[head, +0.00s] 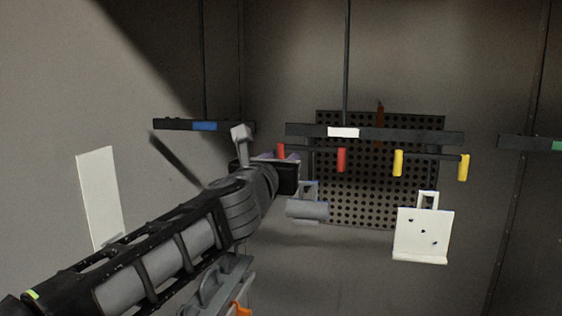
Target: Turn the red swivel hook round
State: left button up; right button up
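The red swivel hook (341,160) hangs under the overhead bar with the white label (343,132). It has two red grips, one at each end; the right grip is clear and the left one shows partly behind my gripper. My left gripper (286,164) reaches in from the lower left and is at the left red grip. Its fingers are mostly hidden by its own wrist, so I cannot tell whether it is open, shut or touching the grip. A grey bracket with a cylinder (307,210) hangs below the red hook. My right gripper is not in view.
A yellow-gripped swivel hook (398,163) is to the right, with a white holed plate (423,235) below it. Bars with blue (204,126) and green (556,146) labels flank it. A perforated panel (380,205) stands behind. A white panel (98,195) is at left.

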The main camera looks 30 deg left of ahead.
pick_arm(q)
jog(key=c, duration=0.7)
jog(key=shift+v, duration=1.05)
jog(key=shift+w+d, duration=0.1)
jog(key=shift+d, duration=0.05)
jog(key=shift+s+d, duration=0.7)
jog(key=shift+d, duration=0.2)
